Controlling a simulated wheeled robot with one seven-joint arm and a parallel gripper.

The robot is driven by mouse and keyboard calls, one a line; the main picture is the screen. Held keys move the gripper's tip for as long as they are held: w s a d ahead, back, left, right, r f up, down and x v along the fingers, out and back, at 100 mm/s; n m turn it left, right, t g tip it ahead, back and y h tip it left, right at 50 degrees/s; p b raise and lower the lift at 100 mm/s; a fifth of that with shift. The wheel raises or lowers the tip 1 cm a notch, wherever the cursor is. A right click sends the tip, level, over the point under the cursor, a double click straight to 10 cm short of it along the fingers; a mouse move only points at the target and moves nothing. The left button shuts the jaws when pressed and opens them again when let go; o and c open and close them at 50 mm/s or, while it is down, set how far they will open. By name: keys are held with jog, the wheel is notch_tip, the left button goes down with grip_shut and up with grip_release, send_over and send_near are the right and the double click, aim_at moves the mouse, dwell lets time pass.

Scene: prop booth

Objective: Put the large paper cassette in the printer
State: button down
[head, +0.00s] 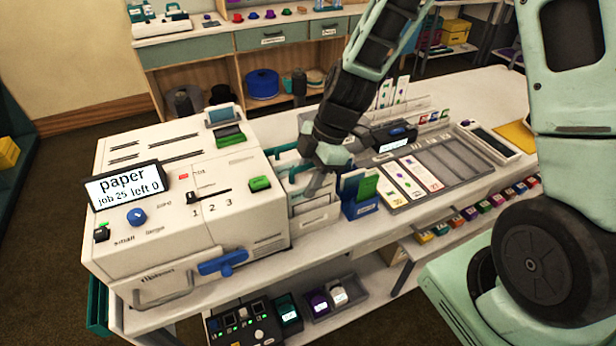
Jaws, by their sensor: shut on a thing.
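The printer (190,210) is a large cream machine on the left of the counter. Its screen (125,185) reads "paper, job 25, left 0". A blue lever (222,262), a blue knob (137,217) marked small and large, and a grey handle (163,290) are on it. Pale cassettes (315,217) with handles stand upright in a row just right of the printer. My gripper (318,185) reaches down among them and is shut on a pale cassette there. The fingertips are small and partly hidden; I cannot tell the cassette's size.
A blue and green holder (360,195) stands close to the right of the cassettes. Beyond it are a card tray (440,170) and a black device with a display (393,138). Coloured blocks line the front edge. A lower shelf (310,320) holds a control box (243,325) and bins.

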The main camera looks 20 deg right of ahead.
jog(key=shift+f+b, duration=1)
jog(key=shift+f, duration=0.1)
jog(key=c, duration=0.8)
grip_release()
jog(key=shift+c, duration=0.2)
jog(key=b+v, duration=0.1)
jog(key=v, duration=1.6)
jog(key=shift+r, duration=0.2)
